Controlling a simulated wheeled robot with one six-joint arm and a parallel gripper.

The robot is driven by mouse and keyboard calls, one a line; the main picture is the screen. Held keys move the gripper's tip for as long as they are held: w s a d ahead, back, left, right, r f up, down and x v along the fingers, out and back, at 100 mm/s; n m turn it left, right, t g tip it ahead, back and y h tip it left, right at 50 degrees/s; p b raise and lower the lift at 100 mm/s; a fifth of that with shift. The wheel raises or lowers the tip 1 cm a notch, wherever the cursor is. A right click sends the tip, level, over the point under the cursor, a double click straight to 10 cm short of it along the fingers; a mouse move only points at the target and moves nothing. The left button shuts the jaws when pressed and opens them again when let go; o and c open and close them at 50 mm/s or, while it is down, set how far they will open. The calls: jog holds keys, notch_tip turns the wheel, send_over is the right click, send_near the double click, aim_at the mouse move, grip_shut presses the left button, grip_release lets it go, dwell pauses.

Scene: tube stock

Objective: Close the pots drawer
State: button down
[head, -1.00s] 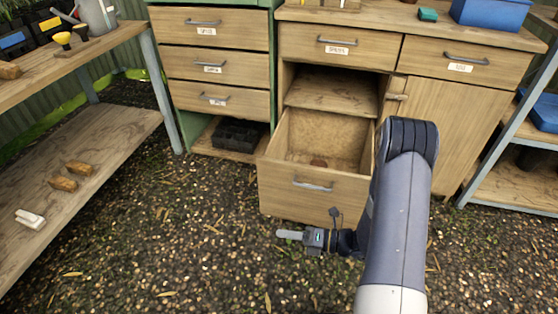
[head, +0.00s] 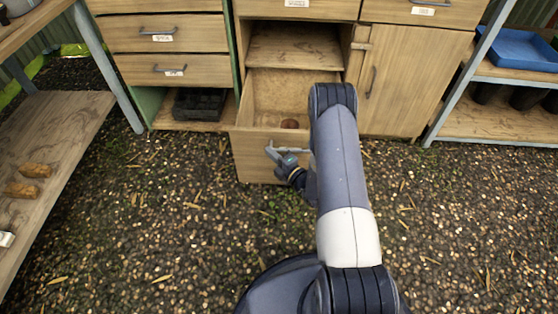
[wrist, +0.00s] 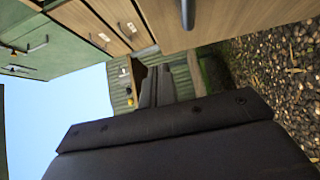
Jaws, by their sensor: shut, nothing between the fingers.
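The open drawer (head: 250,160) juts out from the bottom of the wooden cabinet, below an open shelf space. A small round brown thing (head: 290,124) lies inside it. A grey bar handle (head: 297,150) is on its front, partly hidden by my arm. My gripper (head: 271,153) is shut and empty in front of the drawer face, beside the handle; I cannot tell whether it touches.
A green-framed unit with shut drawers (head: 170,70) stands to the left, with a black tray (head: 200,104) below. A shut cabinet door (head: 400,85) is right of the open drawer. Wooden shelving (head: 60,130) is at left, and a shelf with a blue tray (head: 520,48) at right. The gravel floor in front is clear.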

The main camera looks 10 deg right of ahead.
aim_at(259, 132)
jog(key=shift+w+a+b, duration=0.2)
jog(key=shift+w+b, duration=0.6)
jog(key=shift+w, duration=2.75)
